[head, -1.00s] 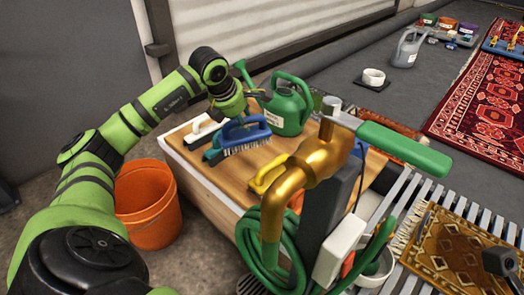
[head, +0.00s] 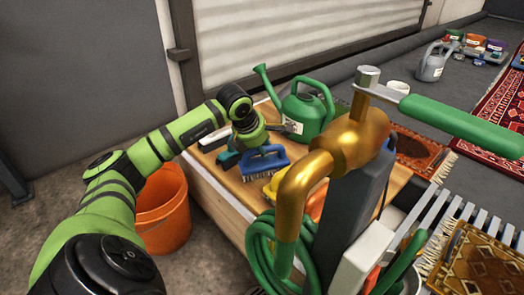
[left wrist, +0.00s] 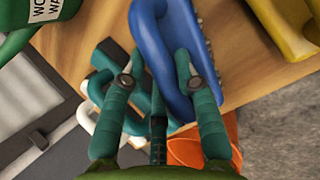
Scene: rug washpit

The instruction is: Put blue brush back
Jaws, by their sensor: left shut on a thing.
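The blue brush (head: 265,162) is at the bench top, with its pale bristles facing down. A teal brush (head: 228,159) lies close to the left of the blue one. I cannot tell whether the bristles touch the wood. My right gripper is not in view.
The wooden bench (head: 222,183) also bears a white brush (head: 213,141), a yellow brush (head: 272,188) and a green watering can (head: 305,112). A brass tap (head: 340,145) with a green hose (head: 262,245) stands in front. An orange bucket (head: 163,212) is at left.

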